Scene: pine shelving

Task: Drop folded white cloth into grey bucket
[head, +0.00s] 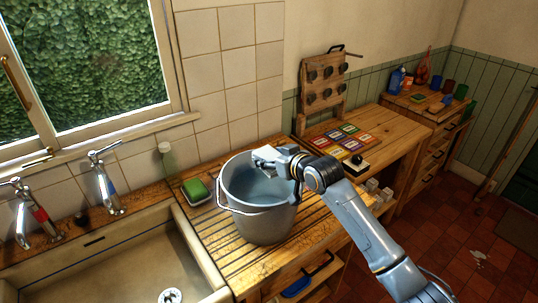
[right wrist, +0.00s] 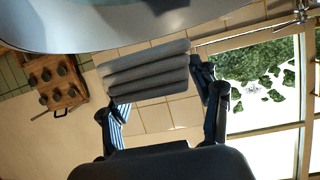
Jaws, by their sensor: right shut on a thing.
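The grey bucket (head: 259,219) stands upright on the slatted wooden drainboard beside the sink, its open top facing up and its wire handle hanging at the front. My right gripper (head: 275,158) reaches over the bucket's rim from the right. It is shut on the folded white cloth (right wrist: 146,72), which shows as several stacked layers between the two fingers in the right wrist view. In that view the bucket's curved wall (right wrist: 110,22) fills the top, close to the cloth. In the head view the cloth is hard to tell from the pale gripper. My left gripper is not in view.
A green sponge in a dish (head: 196,190) and a clear bottle (head: 166,160) stand left of the bucket. The sink (head: 110,262) is at the lower left. A wooden rack with dark knobs (head: 324,82) and coloured cards (head: 345,139) are on the bench behind right.

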